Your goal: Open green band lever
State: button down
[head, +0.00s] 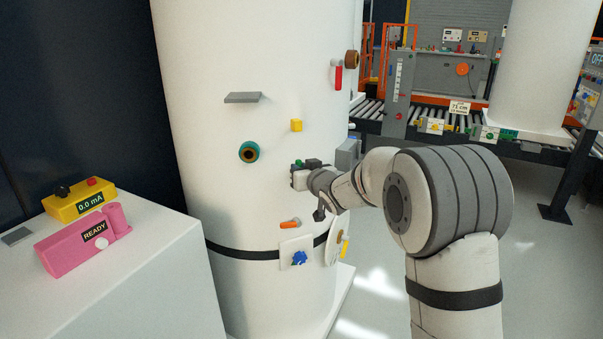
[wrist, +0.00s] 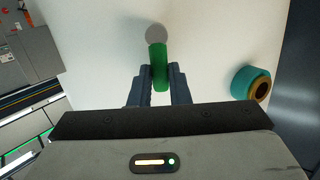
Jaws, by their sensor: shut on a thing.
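The green band lever (wrist: 158,58) shows in the wrist view as a green handle below a round grey pivot (wrist: 155,33) on the white tank. My gripper (wrist: 159,78) is shut on the lever, one dark finger on each side of it. In the head view my gripper (head: 298,176) is against the front of the white tank (head: 215,190). A small bit of green (head: 299,162) shows there at the fingers; the rest of the lever is hidden behind my gripper.
A teal ring port (head: 249,152), a yellow block (head: 296,125), a grey ledge (head: 242,97) and a red-handled lever (head: 338,77) are on the tank. An orange lever (head: 290,223) and a blue knob (head: 299,258) sit lower. A white cabinet (head: 130,275) stands left.

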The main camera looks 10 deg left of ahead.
jog(key=shift+f, duration=0.2)
jog(key=c, duration=1.4)
grip_release()
jog(key=shift+r, duration=0.15)
jog(key=shift+o, duration=0.2)
jog(key=v, duration=0.7)
jog(key=shift+s+d, duration=0.2)
jog(key=shift+s, duration=0.15)
